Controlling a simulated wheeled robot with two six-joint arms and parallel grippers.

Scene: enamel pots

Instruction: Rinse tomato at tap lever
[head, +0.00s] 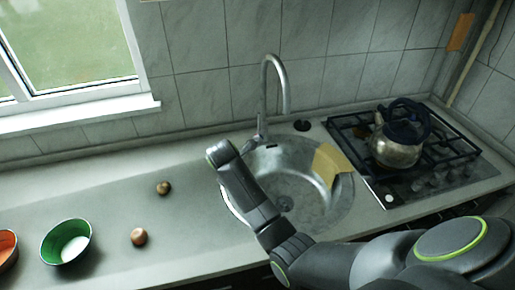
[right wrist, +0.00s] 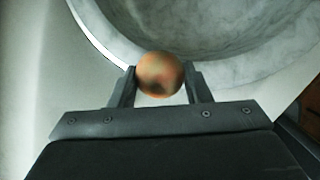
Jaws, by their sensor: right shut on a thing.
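My right gripper (right wrist: 160,80) is shut on a round, mottled orange-red tomato (right wrist: 158,72), held between its two fingertips in the right wrist view. There the tomato shows against the rim and bowl of the sink, near the sink's edge. In the head view my right arm reaches over the left part of the round metal sink (head: 325,215); its fingers and the tomato are hidden. The curved tap (head: 287,85) stands behind the sink, with its base and lever (head: 258,138) just right of my wrist. My left gripper is not in view.
A yellow cloth (head: 330,163) hangs on the sink's right rim. A kettle (head: 396,150) stands on the gas hob (head: 455,165). Two small brownish round items (head: 139,237) (head: 163,188), a green bowl (head: 66,242) and an orange bowl (head: 8,248) are on the left counter.

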